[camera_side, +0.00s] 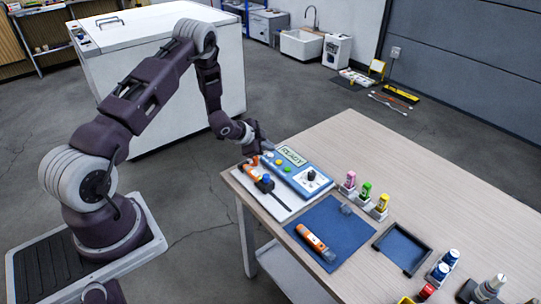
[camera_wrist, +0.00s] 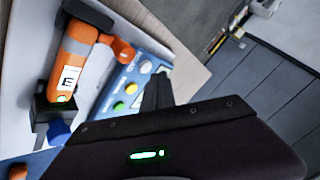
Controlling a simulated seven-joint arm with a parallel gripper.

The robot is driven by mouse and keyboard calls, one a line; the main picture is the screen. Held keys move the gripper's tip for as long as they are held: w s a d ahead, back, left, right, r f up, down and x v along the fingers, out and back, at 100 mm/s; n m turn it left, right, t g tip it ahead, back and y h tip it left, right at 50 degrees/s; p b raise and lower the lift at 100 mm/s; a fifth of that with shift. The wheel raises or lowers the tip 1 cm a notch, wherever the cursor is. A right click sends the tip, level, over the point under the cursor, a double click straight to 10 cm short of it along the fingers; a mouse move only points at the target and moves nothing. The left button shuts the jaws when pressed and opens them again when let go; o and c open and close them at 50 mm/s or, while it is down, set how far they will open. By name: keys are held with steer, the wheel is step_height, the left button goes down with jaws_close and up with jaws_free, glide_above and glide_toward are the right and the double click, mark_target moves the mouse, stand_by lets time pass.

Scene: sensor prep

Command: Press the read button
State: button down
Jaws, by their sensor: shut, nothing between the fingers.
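A blue and white meter (camera_side: 302,178) with a lit display reading READY (camera_side: 293,155) and a dark knob lies at the table's far left corner. In the wrist view the meter (camera_wrist: 108,98) shows a row of white (camera_wrist: 146,66), yellow (camera_wrist: 131,87) and green (camera_wrist: 118,106) buttons. Their labels are too small to read, so I cannot tell which is the read button. My gripper (camera_side: 265,150) is at the meter's far left end; its dark fingers (camera_wrist: 157,92) are together and empty, beside the buttons. Whether they touch the meter is unclear.
An orange sensor (camera_wrist: 75,55) sits in a dark holder beside the meter. Another orange sensor (camera_side: 312,239) lies on a blue mat (camera_side: 335,222). Small pink, green and yellow bottles (camera_side: 365,190) stand right of the meter. The table's far right part (camera_side: 420,160) is clear.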

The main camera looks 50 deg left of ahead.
mark_target(268, 158)
steer(key=shift+f, duration=0.15)
steer(key=shift+f, duration=0.25)
steer(key=shift+f, duration=0.4)
stand_by(0.7)
steer(key=shift+r, duration=0.8)
steer(key=shift+r, duration=0.1)
steer(key=shift+r, duration=2.45)
